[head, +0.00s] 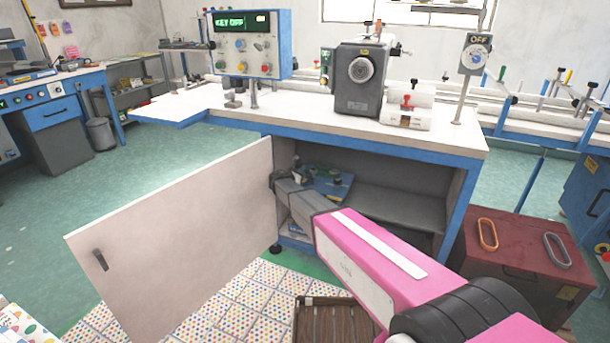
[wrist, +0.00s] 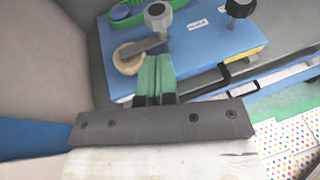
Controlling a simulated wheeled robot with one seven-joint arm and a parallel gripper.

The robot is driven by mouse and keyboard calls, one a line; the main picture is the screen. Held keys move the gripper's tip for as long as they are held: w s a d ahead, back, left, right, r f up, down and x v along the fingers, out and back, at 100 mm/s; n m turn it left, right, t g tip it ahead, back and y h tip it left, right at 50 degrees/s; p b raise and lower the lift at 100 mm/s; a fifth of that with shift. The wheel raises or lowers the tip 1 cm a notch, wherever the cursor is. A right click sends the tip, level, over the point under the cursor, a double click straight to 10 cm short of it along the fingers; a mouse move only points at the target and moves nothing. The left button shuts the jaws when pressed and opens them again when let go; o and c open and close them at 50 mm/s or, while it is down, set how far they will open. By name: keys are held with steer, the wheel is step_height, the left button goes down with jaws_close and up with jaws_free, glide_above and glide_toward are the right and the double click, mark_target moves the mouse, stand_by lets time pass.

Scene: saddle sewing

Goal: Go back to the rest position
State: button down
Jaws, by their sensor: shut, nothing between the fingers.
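My gripper (wrist: 156,64) shows in the wrist view with its two green fingers together and nothing between them. Its tips are close to the near edge of a blue-topped board (wrist: 215,40); I cannot tell if they touch it. The board carries a round tan disc (wrist: 128,60), a grey knob (wrist: 158,14) and a black knob (wrist: 239,7). In the head view my pink arm reaches into an open cabinet (head: 400,200) under the workbench. The blue board (head: 335,184) lies inside, partly behind my grey wrist. My fingertips are hidden there.
The white cabinet door (head: 185,240) stands wide open, left of my arm. A dark red box (head: 515,265) with two handles stands right of the cabinet. A slatted brown crate (head: 335,322) is on the floor below my arm. The workbench top (head: 300,105) is above.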

steer(key=v, duration=0.7)
steer(key=s+d+f+m+g+y, duration=0.1)
steer(key=s+d+m+g, duration=0.3)
steer(key=s+d+m, duration=0.55)
steer(key=s+d+f+m+g, duration=0.1)
steer(key=s+d+m+g, duration=0.4)
steer(key=d, duration=0.7)
steer(key=s+d+m+g+y, duration=0.1)
steer(key=s+d+m+y, duration=0.2)
steer(key=s+m, duration=0.4)
steer(key=s+d+m+g+y, duration=0.1)
steer(key=s+d+m+y, duration=0.3)
steer(key=s, duration=1.1)
steer(key=d+m, duration=0.1)
steer(key=m, duration=0.2)
steer(key=shift+s+r+g, duration=0.25)
steer(key=shift+s+g, duration=0.05)
steer(key=shift+g, duration=0.1)
steer(key=shift+d+m, duration=0.15)
steer(key=shift+m, duration=0.1)
